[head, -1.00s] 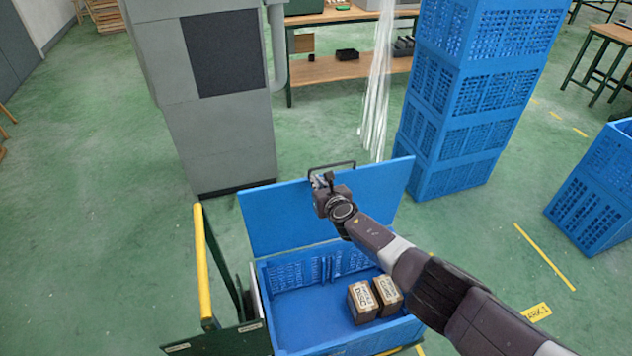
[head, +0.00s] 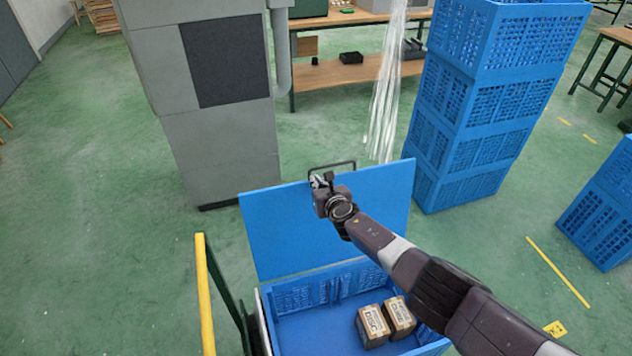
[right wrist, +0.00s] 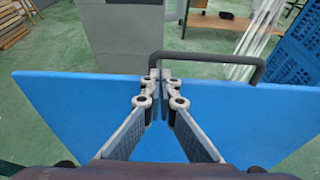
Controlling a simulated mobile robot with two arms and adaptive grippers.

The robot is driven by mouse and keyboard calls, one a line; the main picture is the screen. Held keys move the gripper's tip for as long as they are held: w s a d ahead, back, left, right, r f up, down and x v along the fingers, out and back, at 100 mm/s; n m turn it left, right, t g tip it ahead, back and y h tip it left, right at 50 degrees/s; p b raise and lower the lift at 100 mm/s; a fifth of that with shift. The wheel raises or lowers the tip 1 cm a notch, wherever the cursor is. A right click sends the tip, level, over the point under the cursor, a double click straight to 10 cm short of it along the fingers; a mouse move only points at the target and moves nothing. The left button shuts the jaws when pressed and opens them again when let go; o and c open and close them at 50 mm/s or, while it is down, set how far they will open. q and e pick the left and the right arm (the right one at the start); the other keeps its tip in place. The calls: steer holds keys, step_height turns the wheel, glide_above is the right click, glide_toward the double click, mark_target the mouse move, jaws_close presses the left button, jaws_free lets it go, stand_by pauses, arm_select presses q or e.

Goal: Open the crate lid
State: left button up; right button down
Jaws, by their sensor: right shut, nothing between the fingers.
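The blue crate (head: 281,319) stands at the bottom middle of the head view. Its flat blue lid (head: 285,235) stands raised along the crate's far side, so the inside of the crate shows. A dark handle (head: 332,165) sits at the lid's top edge; it also shows in the right wrist view (right wrist: 212,57). My right gripper (head: 318,181) is at the lid's upper edge beside the handle. In the right wrist view its fingers (right wrist: 160,78) are together in front of the lid and near the handle bar, with nothing between them. My left gripper is not in view.
Two brown boxes (head: 386,322) lie inside the crate. A yellow rail (head: 205,295) stands left of the crate. A grey cabinet (head: 222,145) is behind it, and stacked blue crates (head: 485,105) stand at the right. Green floor is clear at the left.

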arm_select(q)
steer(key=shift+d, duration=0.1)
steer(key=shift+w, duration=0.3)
